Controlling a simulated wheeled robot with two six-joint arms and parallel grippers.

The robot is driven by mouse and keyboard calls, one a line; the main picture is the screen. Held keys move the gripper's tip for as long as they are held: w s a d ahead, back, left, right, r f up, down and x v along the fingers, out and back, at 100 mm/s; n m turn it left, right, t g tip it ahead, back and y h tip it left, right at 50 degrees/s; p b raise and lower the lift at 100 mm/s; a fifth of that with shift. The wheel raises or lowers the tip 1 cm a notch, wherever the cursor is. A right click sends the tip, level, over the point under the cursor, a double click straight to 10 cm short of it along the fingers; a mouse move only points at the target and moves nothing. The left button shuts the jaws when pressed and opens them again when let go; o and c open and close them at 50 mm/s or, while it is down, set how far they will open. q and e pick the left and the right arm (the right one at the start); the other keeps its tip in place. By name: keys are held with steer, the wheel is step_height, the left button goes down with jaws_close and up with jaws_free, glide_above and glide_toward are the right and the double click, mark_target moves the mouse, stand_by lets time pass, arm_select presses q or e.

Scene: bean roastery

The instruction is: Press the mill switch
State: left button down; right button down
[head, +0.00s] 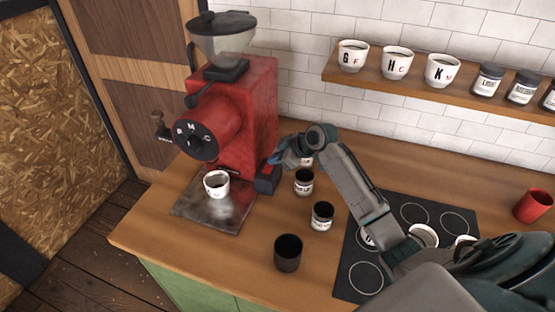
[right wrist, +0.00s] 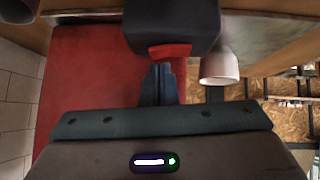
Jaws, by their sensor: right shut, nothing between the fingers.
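The red mill (head: 245,110) stands at the left of the counter. Its switch is a dark box (head: 266,185) with a red rocker (head: 268,170), low on the mill's right side. My right gripper (head: 278,160) is at the switch, coming in from the right. In the right wrist view the red rocker (right wrist: 170,50) lies just beyond the closed fingertips (right wrist: 158,68). The fingers are shut and empty; whether they touch the rocker I cannot tell. My left gripper is not in view.
A white cup (head: 216,184) stands on the mill's metal base plate (head: 195,211). Jars (head: 322,216) and a dark cup (head: 288,253) stand on the counter near my right arm. A black mat (head: 350,270) lies under the arm. A shelf (head: 400,92) holds cups and jars.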

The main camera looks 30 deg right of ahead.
steer(key=shift+f, duration=0.4)
steer(key=shift+w+d+f+b, duration=0.1)
steer(key=shift+f+b, duration=0.1)
steer(key=shift+b, duration=0.2)
steer(key=shift+s+a+p, duration=0.35)
steer(key=shift+p, duration=0.2)
steer(key=shift+s+a+r, duration=0.1)
steer(key=shift+s+a, duration=0.1)
steer(key=shift+a, duration=0.1)
steer(key=shift+r, duration=0.1)
